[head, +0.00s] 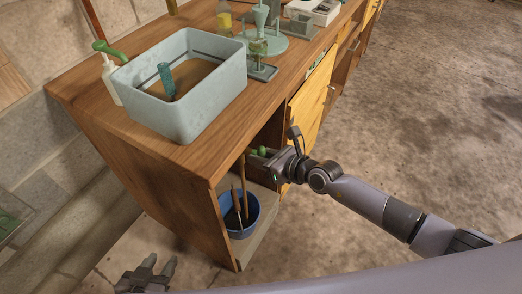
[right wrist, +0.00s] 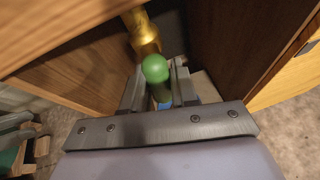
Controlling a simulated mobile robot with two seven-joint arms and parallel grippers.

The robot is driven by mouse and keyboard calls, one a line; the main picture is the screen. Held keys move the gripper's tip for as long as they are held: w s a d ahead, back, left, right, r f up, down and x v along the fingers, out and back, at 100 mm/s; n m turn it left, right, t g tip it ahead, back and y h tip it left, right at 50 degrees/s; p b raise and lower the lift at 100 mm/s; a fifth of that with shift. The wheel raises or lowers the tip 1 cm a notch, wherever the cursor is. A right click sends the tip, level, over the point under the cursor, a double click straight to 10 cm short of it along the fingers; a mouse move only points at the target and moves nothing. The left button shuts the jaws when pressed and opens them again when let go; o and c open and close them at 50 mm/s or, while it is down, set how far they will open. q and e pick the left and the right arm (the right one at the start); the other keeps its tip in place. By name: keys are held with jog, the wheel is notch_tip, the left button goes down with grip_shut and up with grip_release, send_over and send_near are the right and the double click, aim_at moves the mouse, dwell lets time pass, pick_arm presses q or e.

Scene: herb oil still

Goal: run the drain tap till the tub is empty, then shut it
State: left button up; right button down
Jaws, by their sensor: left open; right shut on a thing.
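The pale blue-grey tub (head: 208,107) stands on the wooden counter. A flat brown surface (head: 198,76) shows inside it; I cannot tell how deep it is. A teal upright piece (head: 166,78) stands in the tub. Under the counter, my right gripper (head: 264,153) is shut on the green handle of the drain tap. The right wrist view shows the round green handle end (right wrist: 155,68) between the fingers and the brass tap body (right wrist: 145,38) beyond. I cannot tell how far the tap is turned. My left gripper (head: 152,268) is open and empty, low at the front.
A blue bucket (head: 240,228) stands in the open cabinet below. Thin brown upright lines reach into it; stream or sticks, I cannot tell. A yellow cabinet door (head: 313,95) stands right of the opening. A green-topped pump bottle (head: 110,75) and a glass stand (head: 262,45) flank the tub.

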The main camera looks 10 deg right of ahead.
dwell(0.5)
jog(key=c, duration=1)
grip_release()
jog(key=shift+o, duration=0.2)
jog(key=p+v, duration=0.2)
jog(key=v, duration=0.5)
jog(key=shift+s, duration=0.1)
dwell(5.1)
